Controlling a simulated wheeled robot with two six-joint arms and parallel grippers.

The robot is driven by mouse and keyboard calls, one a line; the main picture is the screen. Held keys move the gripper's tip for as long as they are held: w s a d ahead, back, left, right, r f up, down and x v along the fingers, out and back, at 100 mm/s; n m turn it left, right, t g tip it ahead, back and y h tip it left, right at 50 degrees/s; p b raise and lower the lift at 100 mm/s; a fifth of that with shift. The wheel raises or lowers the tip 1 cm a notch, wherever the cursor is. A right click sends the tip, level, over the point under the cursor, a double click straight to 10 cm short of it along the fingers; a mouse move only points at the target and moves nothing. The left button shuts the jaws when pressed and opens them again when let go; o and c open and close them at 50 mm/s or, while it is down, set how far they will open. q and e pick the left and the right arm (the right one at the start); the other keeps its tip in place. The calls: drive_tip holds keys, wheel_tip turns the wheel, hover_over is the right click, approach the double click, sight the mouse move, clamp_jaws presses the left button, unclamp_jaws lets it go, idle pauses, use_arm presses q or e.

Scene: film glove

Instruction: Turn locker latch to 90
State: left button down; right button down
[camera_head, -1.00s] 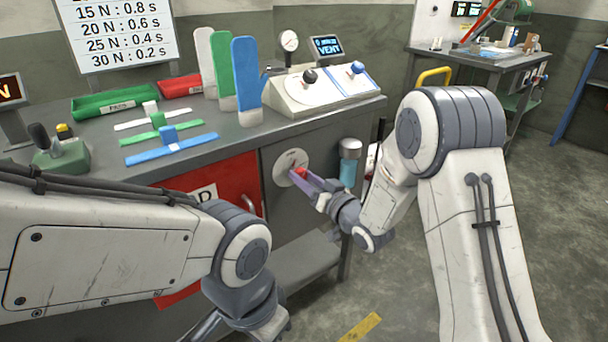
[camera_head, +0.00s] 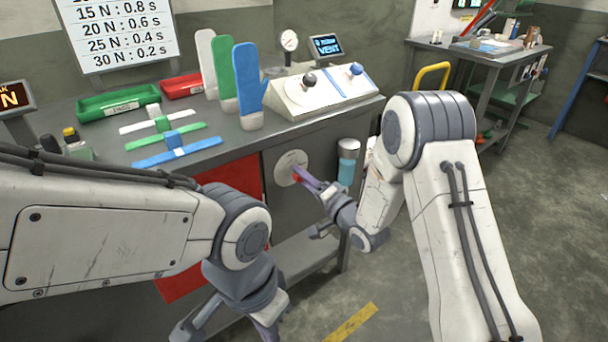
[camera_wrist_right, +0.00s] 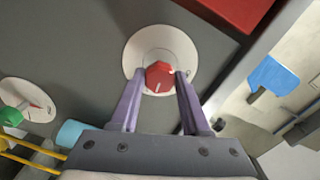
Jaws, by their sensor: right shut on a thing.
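The red locker latch knob (camera_wrist_right: 158,76) sits on a pale round plate (camera_wrist_right: 186,48) on the grey cabinet front. The plate also shows in the head view (camera_head: 287,167). My right gripper (camera_head: 299,176) is shut on the red knob, with its purple fingers on either side of it in the right wrist view (camera_wrist_right: 158,84). Fingers hide most of the knob in the head view. My left gripper (camera_head: 230,329) hangs low at the bottom edge, fingers apart and empty, partly cut off.
A red panel (camera_head: 232,172) is left of the latch. A blue-bodied bottle (camera_head: 346,172) stands close right of it. The bench above holds coloured strips, upright paddles and a sloped console (camera_head: 318,96). Open floor (camera_head: 410,295) lies to the right.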

drive_tip(key=shift+m, duration=0.7)
drive_tip(key=shift+p, duration=0.3)
drive_tip(key=shift+c, duration=1.9)
unclamp_jaws()
drive_tip(key=shift+d, duration=0.1)
drive_tip(key=v, duration=1)
drive_tip(key=shift+s+d, duration=0.15)
drive_tip(key=shift+s, duration=0.1)
